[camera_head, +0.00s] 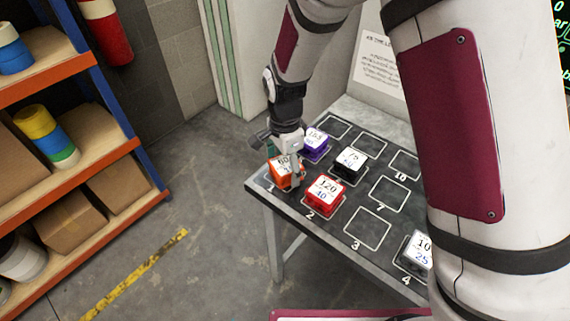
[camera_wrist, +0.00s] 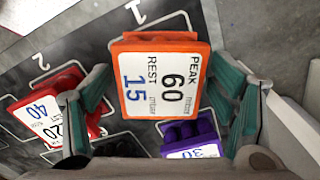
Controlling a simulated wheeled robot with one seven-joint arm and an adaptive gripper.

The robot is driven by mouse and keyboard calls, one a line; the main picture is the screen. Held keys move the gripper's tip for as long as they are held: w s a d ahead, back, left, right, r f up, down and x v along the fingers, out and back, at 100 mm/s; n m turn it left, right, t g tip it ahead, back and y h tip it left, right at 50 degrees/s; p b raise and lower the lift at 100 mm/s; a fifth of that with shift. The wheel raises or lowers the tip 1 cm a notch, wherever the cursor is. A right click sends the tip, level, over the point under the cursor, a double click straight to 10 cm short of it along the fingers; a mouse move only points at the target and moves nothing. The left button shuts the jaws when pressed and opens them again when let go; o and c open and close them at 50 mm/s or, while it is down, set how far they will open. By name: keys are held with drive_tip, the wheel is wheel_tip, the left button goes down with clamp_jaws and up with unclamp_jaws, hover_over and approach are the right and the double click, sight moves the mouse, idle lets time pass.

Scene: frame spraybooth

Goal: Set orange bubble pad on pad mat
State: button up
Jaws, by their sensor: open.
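The orange bubble pad (camera_head: 283,175) is at the outline marked 1, at the near left corner of the dark pad mat (camera_head: 336,253). Its white label reads 60 and 15 in the wrist view (camera_wrist: 160,85). My gripper (camera_head: 288,165) is above this pad and partly hides it in the head view. In the wrist view my gripper (camera_wrist: 163,90) is open, with one green-padded finger on each side of the pad and visible gaps between. I cannot tell whether the pad's underside is fully flat on the mat.
A red pad (camera_head: 325,194) is close by at outline 2. A purple pad (camera_head: 315,142) and a black pad (camera_head: 350,162) are behind. A white-topped pad (camera_head: 418,249) is near outline 4. Outlines 3 and 7 are empty. A shelf (camera_head: 75,200) stands at left.

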sight(285, 163)
drive_tip(key=s+d+r+n, duration=0.1)
drive_tip(key=d+r, duration=0.2)
drive_tip(key=r, duration=0.6)
drive_tip(key=s+d+r+n, duration=0.1)
drive_tip(key=s+d+r, duration=0.15)
drive_tip(key=r, duration=0.75)
drive_tip(key=s+d+r+n+t, duration=0.2)
drive_tip(key=s+d+r+n, duration=0.2)
drive_tip(key=s+d, duration=0.3)
drive_tip(key=s+d+r+n+t, duration=0.2)
drive_tip(key=s+d+n, duration=0.4)
drive_tip(key=s, duration=0.6)
drive_tip(key=shift+d+r+t, duration=0.3)
drive_tip(key=shift+d+r, duration=0.6)
drive_tip(key=shift+d, duration=0.05)
